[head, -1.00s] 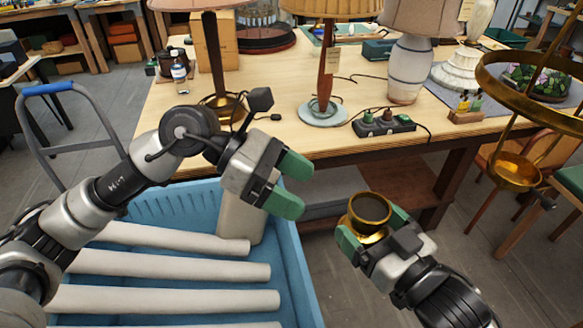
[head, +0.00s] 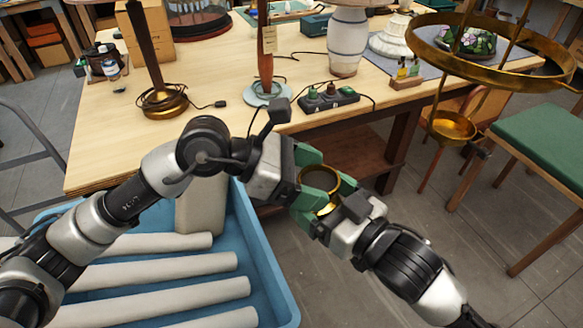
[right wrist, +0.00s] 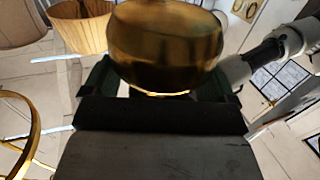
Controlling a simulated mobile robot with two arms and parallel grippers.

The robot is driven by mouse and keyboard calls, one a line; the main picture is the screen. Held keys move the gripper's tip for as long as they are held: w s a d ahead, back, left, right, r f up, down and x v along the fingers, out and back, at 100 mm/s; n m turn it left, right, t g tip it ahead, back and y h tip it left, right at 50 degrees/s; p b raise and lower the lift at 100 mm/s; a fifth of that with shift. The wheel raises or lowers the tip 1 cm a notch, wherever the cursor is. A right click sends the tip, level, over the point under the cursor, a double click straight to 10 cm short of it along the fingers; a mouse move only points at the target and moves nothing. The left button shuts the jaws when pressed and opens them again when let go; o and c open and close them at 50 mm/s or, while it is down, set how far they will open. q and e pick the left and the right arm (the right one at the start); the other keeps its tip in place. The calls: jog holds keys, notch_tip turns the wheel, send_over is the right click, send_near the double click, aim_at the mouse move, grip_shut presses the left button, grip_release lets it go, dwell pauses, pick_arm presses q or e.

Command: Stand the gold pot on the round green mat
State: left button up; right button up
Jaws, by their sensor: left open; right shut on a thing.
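The gold pot (head: 322,186) is a small open-topped brass cup held beyond the blue tub's right side, in front of the table. My right gripper (head: 326,201) is shut on it. The right wrist view shows the pot's rounded side (right wrist: 165,45) above the green fingers (right wrist: 160,90). My left gripper (head: 312,177) is open, its green fingers right at the pot's left side. I cannot tell whether they touch it. I cannot make out a round green mat in either view.
A blue tub (head: 262,255) with several pale tubes stands below my left arm. The wooden table (head: 105,150) carries lamps, bottles and a black socket strip (head: 328,98). A brass hoop frame with a bowl (head: 452,126) and a green-seated stool (head: 545,140) stand at the right.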

pick_arm(q)
jog(key=shift+d+f, duration=0.1)
jog(key=shift+c, duration=0.4)
jog(key=c, duration=0.7)
pick_arm(e)
jog(key=o, duration=0.8)
jog(key=shift+o, duration=0.2)
jog(key=shift+f, duration=0.1)
